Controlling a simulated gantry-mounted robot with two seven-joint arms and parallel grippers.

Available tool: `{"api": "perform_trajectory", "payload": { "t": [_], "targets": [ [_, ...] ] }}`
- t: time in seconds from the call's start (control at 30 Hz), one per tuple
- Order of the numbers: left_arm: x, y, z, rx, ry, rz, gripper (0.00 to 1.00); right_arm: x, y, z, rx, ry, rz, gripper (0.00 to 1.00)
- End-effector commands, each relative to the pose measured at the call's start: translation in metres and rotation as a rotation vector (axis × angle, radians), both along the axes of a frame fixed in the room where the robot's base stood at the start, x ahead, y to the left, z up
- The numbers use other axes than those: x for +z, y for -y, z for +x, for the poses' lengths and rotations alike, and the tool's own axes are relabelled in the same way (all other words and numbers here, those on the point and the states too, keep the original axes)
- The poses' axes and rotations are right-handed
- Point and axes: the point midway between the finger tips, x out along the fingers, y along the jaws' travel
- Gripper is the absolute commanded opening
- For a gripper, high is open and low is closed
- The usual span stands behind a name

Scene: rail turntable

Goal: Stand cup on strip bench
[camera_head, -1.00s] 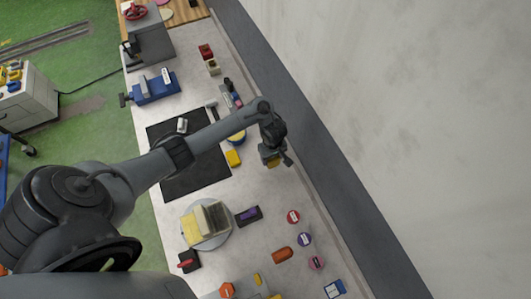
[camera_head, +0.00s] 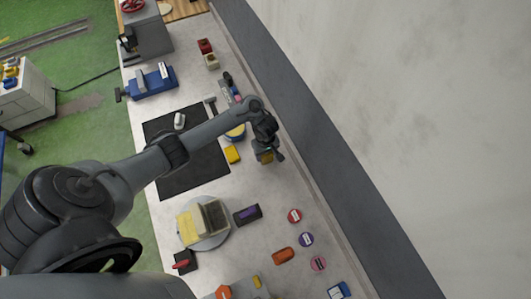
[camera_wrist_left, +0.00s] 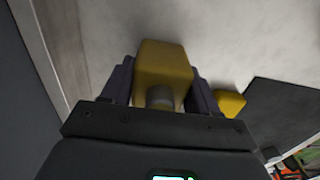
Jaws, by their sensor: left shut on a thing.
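My left gripper (camera_head: 268,155) is shut on a yellow, block-like thing (camera_wrist_left: 163,72) above the bench. In the left wrist view it sits between the two dark fingers, with a grey round part at its near end. I cannot tell whether it is the cup; no other thing in view is clearly a cup. The pale strip bench (camera_head: 272,195) runs from the top to the bottom of the head view, and its surface under the gripper looks bare. My right gripper is not in view.
A black mat (camera_head: 185,180) and a yellow block (camera_head: 232,154) lie left of the gripper. A round turntable (camera_head: 208,247) bears blocks. Several coloured discs, including a red one (camera_head: 294,215), lie nearer. A blue vise (camera_head: 152,83) stands farther off. A wall runs along the right.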

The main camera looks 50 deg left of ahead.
Motion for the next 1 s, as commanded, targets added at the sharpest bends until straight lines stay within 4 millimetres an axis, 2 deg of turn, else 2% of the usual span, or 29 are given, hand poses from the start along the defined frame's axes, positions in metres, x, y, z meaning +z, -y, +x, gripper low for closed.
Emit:
{"api": "perform_trajectory", "payload": {
  "t": [0.2, 0.23, 0.4, 0.77, 1.0],
  "targets": [
    [-0.003, 0.0, 0.0, 0.002, 0.0, 0.0, 0.25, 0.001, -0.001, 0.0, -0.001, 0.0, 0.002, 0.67],
    [-0.003, 0.0, 0.0, 0.002, -0.001, 0.0, 0.61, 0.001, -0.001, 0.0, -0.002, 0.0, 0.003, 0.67],
    [-0.003, 0.0, 0.0, 0.001, 0.0, 0.0, 0.85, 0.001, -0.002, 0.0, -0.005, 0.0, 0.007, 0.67],
    [0.0, 0.0, 0.0, 0.0, 0.001, 0.0, 0.85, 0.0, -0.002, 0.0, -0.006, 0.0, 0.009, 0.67],
    [0.032, 0.0, 0.001, 0.0, 0.003, -0.001, 0.85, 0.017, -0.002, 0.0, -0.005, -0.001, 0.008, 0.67]
  ]
}}
